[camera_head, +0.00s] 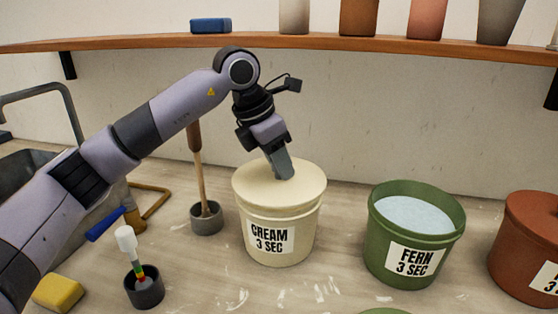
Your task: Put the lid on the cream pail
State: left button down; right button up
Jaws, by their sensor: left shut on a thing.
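The cream pail (300,240), labelled "CREAM 3 SEC", stands upright on the counter in the middle. A round cream lid (253,180) is over its mouth and covers the opening. The lid looks about level and close to the rim; I cannot tell whether it is fully seated. My left gripper (282,176) reaches down from above and is shut at the lid's top, right of its middle. The fingers hide the part they hold. My right gripper is not in view.
An open green pail (378,240) labelled "FERN 3 SEC", with pale contents, stands to the right. A lidded rust-red pail (512,250) is beyond it. A brush in a grey cup (207,223), a dark cup (145,290) and a yellow sponge (58,293) are left. A wooden shelf (330,42) runs above.

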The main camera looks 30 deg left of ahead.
pick_arm(q)
jog(key=shift+f+b, duration=0.45)
jog(key=shift+f, duration=0.3)
jog(key=c, duration=0.8)
grip_release()
jog(key=shift+o, duration=0.2)
jog(key=shift+r, duration=0.15)
jog(key=shift+v, duration=3.5)
